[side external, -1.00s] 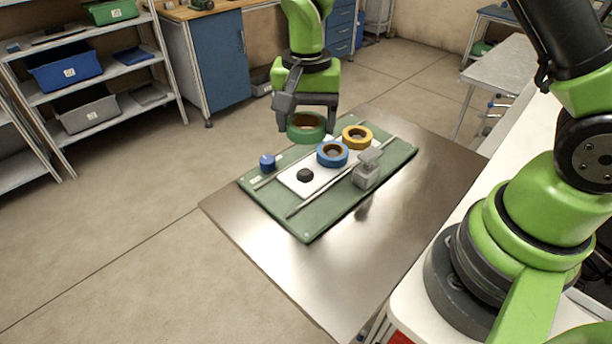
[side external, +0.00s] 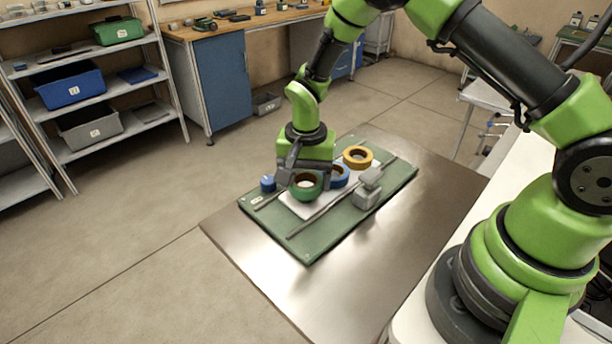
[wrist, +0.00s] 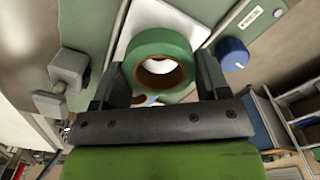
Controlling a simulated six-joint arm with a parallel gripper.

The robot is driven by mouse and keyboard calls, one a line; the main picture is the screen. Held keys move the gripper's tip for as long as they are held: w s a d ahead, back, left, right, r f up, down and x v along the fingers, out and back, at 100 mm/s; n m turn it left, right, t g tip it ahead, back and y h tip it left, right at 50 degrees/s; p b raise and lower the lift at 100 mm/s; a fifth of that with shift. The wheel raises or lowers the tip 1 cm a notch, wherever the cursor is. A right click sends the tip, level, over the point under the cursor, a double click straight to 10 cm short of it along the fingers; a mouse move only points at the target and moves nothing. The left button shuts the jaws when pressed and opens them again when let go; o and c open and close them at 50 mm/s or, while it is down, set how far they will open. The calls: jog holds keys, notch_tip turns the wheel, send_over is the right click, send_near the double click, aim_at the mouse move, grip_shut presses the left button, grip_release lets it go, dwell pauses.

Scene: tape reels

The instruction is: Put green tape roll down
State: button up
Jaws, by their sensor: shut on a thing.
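The green tape roll (side external: 306,193) is between the fingers of my gripper (side external: 302,178), over the near end of the white plate (side external: 300,211) on the green board. In the wrist view the roll (wrist: 160,45) shows from above, with my gripper (wrist: 158,82) shut on its sides. I cannot tell whether the roll touches the plate. The blue tape roll (side external: 338,176) is just beyond it, partly hidden by my gripper. The yellow tape roll (side external: 357,157) lies flat farther back. The black peg seen earlier on the plate is hidden.
The green board (side external: 310,245) lies on a metal table (side external: 345,285). A grey block-shaped fixture (side external: 368,190) stands right of the rolls beside a rail. A blue knob (side external: 268,183) sits at the left; it also shows in the wrist view (wrist: 232,53). The table's front is clear.

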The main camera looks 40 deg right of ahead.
jog(key=shift+f, duration=0.55)
jog(key=o, duration=0.9)
notch_tip(320, 180, up, 14)
jog(key=s+r+n+t+y, duration=0.1)
jog(key=s+r+n+t, duration=0.2)
jog(key=s+r, duration=0.7)
jog(key=shift+s+r+n+t+y, duration=0.15)
jog(key=shift+s+r+n+t, duration=0.5)
jog(key=shift+s, duration=1.1)
jog(key=shift+s+r+n+t+y, duration=0.2)
jog(key=shift+s+r+n+t, duration=0.45)
jog(key=shift+s, duration=1.1)
jog(key=shift+s+r+n+t+y, duration=0.15)
jog(key=shift+s+r+n+t, duration=0.25)
jog(key=shift+s+r+t, duration=0.9)
